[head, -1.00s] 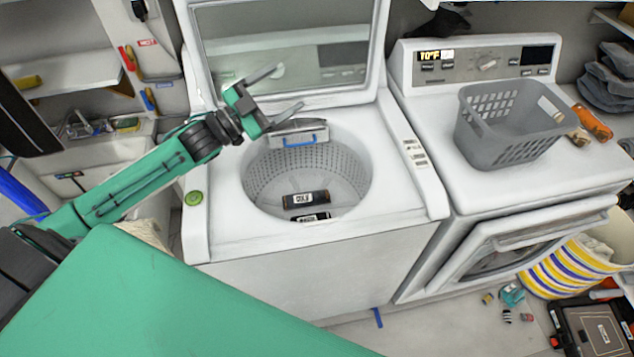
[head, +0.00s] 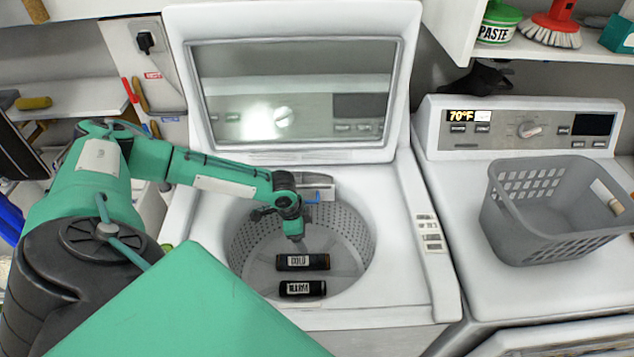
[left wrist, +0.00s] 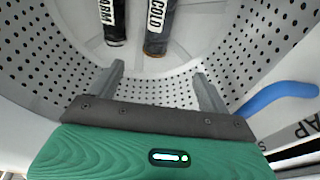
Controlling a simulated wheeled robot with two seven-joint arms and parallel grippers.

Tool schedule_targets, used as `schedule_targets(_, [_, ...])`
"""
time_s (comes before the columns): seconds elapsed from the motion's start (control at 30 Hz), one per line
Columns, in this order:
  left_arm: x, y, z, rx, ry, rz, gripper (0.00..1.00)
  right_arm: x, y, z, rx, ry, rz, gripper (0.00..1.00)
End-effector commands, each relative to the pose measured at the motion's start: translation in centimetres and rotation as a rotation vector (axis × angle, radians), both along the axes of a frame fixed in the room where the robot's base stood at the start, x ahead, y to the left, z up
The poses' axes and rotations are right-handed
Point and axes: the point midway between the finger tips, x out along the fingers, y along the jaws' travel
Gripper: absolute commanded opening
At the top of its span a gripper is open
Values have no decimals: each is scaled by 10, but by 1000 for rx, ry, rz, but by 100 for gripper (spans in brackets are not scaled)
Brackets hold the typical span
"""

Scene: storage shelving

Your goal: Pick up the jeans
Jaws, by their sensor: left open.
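I see nothing that I can name as jeans for sure. Two dark cylinders lie in the washer drum, one labelled COLD (head: 302,262) and one labelled WARM (head: 303,289). They also show at the top of the left wrist view, COLD (left wrist: 158,25) and WARM (left wrist: 112,22). My left gripper (left wrist: 158,70) is open and empty, with its fingers reaching down into the drum, apart from both cylinders. My right gripper is not in view.
The washer lid (head: 293,95) stands open behind the drum (head: 245,235). A blue handle (left wrist: 280,95) is close to the right of my left gripper. A grey basket (head: 535,235) stands on the dryer (head: 462,225) at the right. A shelf (head: 455,30) hangs at the upper right.

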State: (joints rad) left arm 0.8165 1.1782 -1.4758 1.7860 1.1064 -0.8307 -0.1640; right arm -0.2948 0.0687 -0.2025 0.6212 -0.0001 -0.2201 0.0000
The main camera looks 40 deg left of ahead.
Motion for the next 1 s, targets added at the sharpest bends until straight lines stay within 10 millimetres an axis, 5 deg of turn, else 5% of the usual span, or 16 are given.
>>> schedule_targets(0.23, [-24,19,-21,45,107,14,80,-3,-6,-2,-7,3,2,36])
schedule_targets(0.6, [-19,12,-87,44,106,14,80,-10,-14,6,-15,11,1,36])
schedule_targets(1.0, [-13,11,-115,45,104,12,80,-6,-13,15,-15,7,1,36])
